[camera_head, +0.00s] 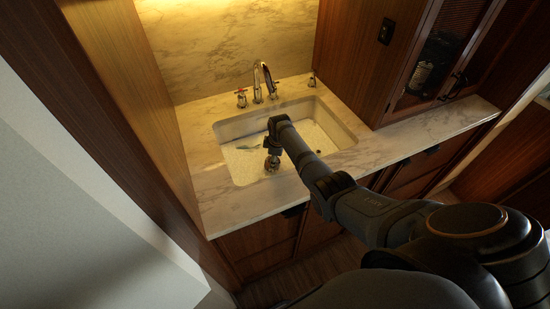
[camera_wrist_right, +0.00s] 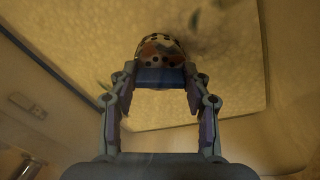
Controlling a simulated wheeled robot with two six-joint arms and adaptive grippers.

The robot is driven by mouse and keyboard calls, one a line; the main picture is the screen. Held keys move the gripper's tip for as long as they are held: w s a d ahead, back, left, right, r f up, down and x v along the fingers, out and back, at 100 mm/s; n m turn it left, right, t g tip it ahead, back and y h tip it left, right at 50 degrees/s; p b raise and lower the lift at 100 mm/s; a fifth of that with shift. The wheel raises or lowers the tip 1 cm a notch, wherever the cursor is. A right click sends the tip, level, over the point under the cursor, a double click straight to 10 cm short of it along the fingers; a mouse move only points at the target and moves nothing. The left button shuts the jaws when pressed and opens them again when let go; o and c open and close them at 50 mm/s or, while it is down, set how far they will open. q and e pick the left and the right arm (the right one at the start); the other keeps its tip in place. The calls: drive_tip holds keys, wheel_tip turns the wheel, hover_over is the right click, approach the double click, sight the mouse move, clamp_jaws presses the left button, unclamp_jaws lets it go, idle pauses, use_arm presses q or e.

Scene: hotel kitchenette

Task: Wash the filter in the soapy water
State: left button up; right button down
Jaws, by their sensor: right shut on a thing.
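The sink (camera_head: 224,133) is set in the marble counter and holds pale, foamy-looking water (camera_head: 310,135). My right arm reaches over the sink's front edge, with its gripper (camera_head: 272,153) pointing down inside the basin. In the right wrist view my gripper (camera_wrist_right: 160,78) is shut on the filter (camera_wrist_right: 160,46), a small rounded metal piece with dark holes. The filter (camera_head: 272,164) shows small below the gripper in the head view. I cannot tell whether it touches the water. My left gripper is not in view.
A chrome faucet (camera_head: 264,80) with handles stands behind the sink. A slim greenish-silver item (camera_head: 248,147) lies in the left of the basin. A wooden cabinet (camera_head: 350,65) rises at the right. The marble counter (camera_head: 400,143) right of the sink is clear.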

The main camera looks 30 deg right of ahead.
drive_tip(key=shift+w+a, duration=0.1)
drive_tip(key=shift+a, duration=1.9)
drive_tip(key=shift+d, duration=2.6)
wheel_tip(320, 180, up, 22)
drive_tip(key=p, duration=1.1)
drive_tip(key=shift+p, duration=0.3)
drive_tip(key=shift+f, duration=0.1)
